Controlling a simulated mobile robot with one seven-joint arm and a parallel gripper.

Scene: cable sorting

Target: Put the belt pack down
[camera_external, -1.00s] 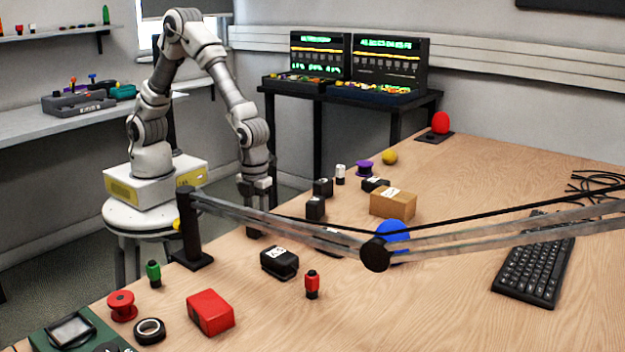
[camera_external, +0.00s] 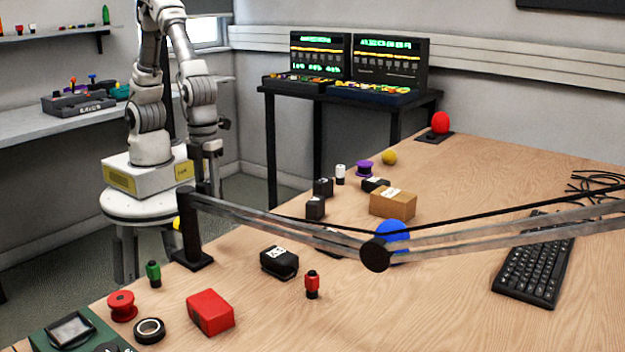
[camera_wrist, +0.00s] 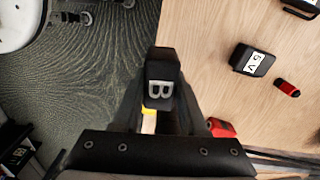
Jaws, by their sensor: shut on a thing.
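My gripper (camera_wrist: 158,100) is shut on a black block with a light letter B, which I take to be the belt pack (camera_wrist: 158,88). In the wrist view it sits between the fingers, over the boundary of grey floor and wooden table. In the external view my gripper (camera_external: 212,180) hangs at the table's left edge, beside the lamp post; the held pack cannot be made out there.
The wooden table (camera_external: 445,195) holds a labelled black pack (camera_external: 279,262), a red box (camera_external: 210,312), a red-black item (camera_external: 312,284) and a cardboard box (camera_external: 393,203). The lamp post (camera_external: 190,230) and its long arm (camera_external: 300,232) cross the near side. Table between is partly clear.

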